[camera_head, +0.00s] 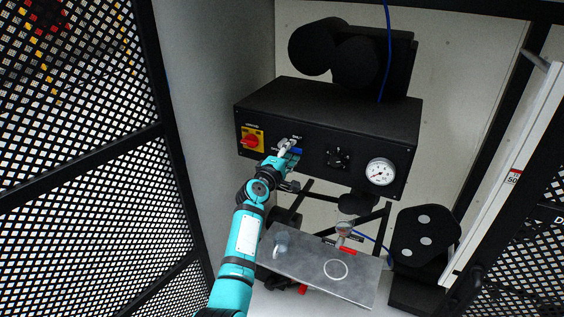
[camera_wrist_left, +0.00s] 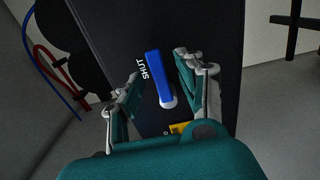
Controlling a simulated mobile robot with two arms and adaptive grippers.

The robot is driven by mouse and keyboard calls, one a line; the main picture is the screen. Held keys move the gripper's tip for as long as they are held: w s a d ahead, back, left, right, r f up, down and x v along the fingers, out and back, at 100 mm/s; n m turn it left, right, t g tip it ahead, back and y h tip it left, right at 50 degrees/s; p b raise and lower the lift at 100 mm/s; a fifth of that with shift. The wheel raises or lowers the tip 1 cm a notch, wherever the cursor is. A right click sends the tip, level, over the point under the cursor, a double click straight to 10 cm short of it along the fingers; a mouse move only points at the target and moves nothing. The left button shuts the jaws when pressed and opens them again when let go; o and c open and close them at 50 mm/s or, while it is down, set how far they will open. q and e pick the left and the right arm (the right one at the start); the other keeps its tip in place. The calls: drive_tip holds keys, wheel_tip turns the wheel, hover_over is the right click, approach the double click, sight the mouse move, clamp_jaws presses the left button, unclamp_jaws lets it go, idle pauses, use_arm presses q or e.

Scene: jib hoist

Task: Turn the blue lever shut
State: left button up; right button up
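The blue lever (camera_wrist_left: 158,76) is on the front of a black control box (camera_head: 325,120). In the left wrist view it lies between the two fingers of my left gripper (camera_wrist_left: 160,88), with a gap on both sides. White lettering reading "SHUT" stands beside the lever. In the head view my left gripper (camera_head: 287,156) is at the box's front face and covers most of the lever, of which a bit of blue (camera_head: 296,151) shows. The left gripper is open around the lever. My right gripper is in neither view.
A red knob on a yellow plate (camera_head: 251,140) is left of the gripper. A pressure gauge (camera_head: 380,172) is on the right of the box. Below is a grey shelf (camera_head: 310,268) with a cup (camera_head: 281,243) and a white ring (camera_head: 336,268). A mesh fence (camera_head: 90,195) stands at left.

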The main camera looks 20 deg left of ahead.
use_arm(q)
drive_tip(key=s, duration=1.1)
drive_tip(key=shift+s+a, duration=0.15)
drive_tip(key=shift+a, duration=0.1)
